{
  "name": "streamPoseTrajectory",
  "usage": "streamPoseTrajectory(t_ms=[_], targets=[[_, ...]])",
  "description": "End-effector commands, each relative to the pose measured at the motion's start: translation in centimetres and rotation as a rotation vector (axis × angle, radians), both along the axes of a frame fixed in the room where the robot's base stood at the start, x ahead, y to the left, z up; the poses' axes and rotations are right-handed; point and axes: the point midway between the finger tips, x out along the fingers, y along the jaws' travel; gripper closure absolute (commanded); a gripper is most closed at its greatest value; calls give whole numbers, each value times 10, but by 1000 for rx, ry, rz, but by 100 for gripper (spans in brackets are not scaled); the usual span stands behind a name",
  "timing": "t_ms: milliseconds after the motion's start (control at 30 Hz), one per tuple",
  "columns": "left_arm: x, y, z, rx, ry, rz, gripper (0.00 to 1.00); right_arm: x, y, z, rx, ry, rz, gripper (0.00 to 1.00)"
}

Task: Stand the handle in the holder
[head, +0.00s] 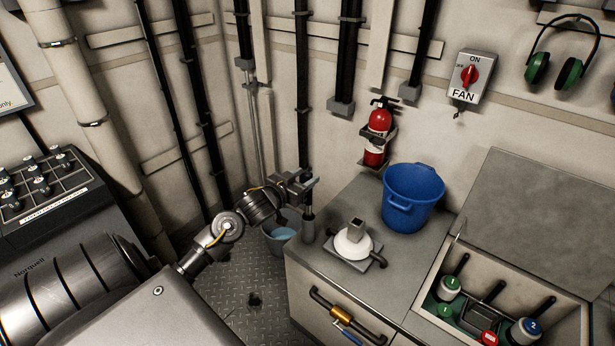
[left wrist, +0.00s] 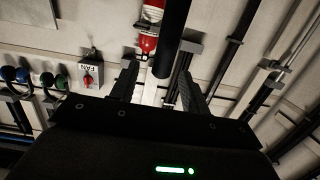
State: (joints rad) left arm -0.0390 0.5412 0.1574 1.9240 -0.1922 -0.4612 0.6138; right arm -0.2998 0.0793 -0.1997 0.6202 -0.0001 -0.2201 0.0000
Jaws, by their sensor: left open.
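My left gripper (head: 298,184) reaches in from the left over the counter's left edge, open. A dark upright cylinder, seemingly the handle (head: 308,228), stands below it at the counter's back left. In the left wrist view a thick dark cylinder (left wrist: 173,40) shows between the open fingers (left wrist: 160,85), its end near them. I cannot tell whether they touch it. A white round base with a square grey socket, seemingly the holder (head: 353,242), sits on a grey plate just right of the cylinder. The socket looks empty. My right gripper is not in view.
A blue bucket (head: 412,198) stands on the counter (head: 340,200) behind the holder. An open bin (head: 572,318) with bottles is at the right. A red extinguisher (head: 376,138) hangs on the wall. A grey bucket (head: 281,232) stands on the floor left of the counter.

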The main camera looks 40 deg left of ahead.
Motion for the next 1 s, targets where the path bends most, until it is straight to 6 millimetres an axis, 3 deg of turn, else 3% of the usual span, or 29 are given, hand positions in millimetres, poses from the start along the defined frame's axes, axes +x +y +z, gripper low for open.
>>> streamPoseTrajectory(t_ms=[200, 433, 600, 1000], targets=[[-45, -2, 4, 3, 2, -1, 54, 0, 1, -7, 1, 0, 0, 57], [-79, -4, 11, 2, 1, 0, 54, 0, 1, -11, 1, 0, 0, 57], [-89, -4, 13, 1, 0, 0, 54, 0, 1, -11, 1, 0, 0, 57], [-89, -4, 13, 1, -1, 0, 54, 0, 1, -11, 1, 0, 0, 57]])
